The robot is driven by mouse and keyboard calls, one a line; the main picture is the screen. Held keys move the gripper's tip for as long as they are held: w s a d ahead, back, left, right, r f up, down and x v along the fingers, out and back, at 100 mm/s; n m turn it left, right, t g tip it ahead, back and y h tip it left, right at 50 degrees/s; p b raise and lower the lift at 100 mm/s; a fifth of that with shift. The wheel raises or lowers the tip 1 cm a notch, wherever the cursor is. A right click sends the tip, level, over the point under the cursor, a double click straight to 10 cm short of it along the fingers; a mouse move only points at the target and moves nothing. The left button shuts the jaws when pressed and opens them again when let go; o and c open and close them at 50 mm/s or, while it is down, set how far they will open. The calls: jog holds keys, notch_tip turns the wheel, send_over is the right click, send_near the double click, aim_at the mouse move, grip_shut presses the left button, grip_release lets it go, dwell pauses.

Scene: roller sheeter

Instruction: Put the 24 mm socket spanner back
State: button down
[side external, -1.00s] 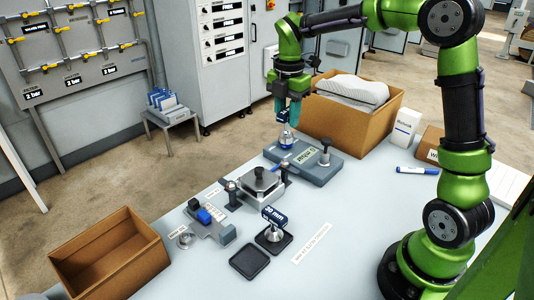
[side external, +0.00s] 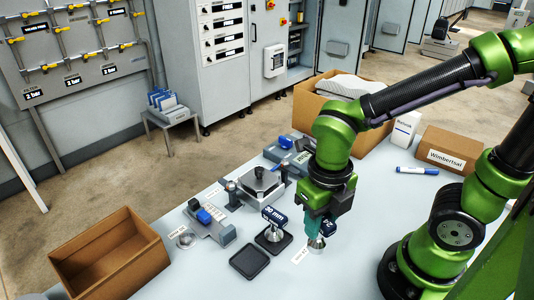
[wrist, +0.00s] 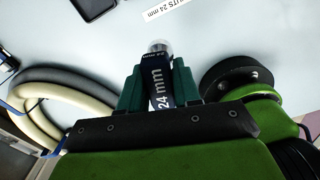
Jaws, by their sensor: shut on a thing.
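My gripper (side external: 318,222) is shut on the 24 mm socket spanner, whose dark blue handle (wrist: 160,85) reads "24 mm" in the wrist view. The spanner's silver socket (side external: 316,244) points down, close over the table in the side view; I cannot tell whether it touches. An empty black square tray (side external: 249,261) lies to the left of my gripper. A second spanner, marked 30 mm (side external: 273,217), stands upright in another black tray (side external: 287,240), between the empty tray and my gripper.
A printed label strip (wrist: 165,8) ending in "24 mm" lies on the table. Grey clamp fixtures (side external: 258,183) stand behind the trays. An open cardboard box (side external: 110,255) is at the left. A blue marker (side external: 417,170) and a carton (side external: 452,150) are at the right.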

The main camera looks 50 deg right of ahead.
jog(key=f+n, duration=0.1)
jog(key=s+f+n, duration=0.1)
jog(key=shift+s+d+f+n, duration=0.15)
jog(key=shift+s+f+n, duration=0.1)
jog(key=shift+n, duration=0.15)
jog(key=shift+w+a+f, duration=0.8)
jog(key=shift+w+a, duration=0.55)
jog(key=shift+w, duration=0.8)
jog(key=shift+w+a+f, duration=0.85)
jog(key=shift+w+a, duration=0.5)
jog(key=shift+w, duration=0.8)
jog(key=shift+w+a+f, duration=0.8)
jog(key=shift+w+a, duration=0.55)
jog(key=shift+w, duration=0.8)
jog(key=shift+f, duration=0.15)
jog(key=c, duration=0.8)
grip_release()
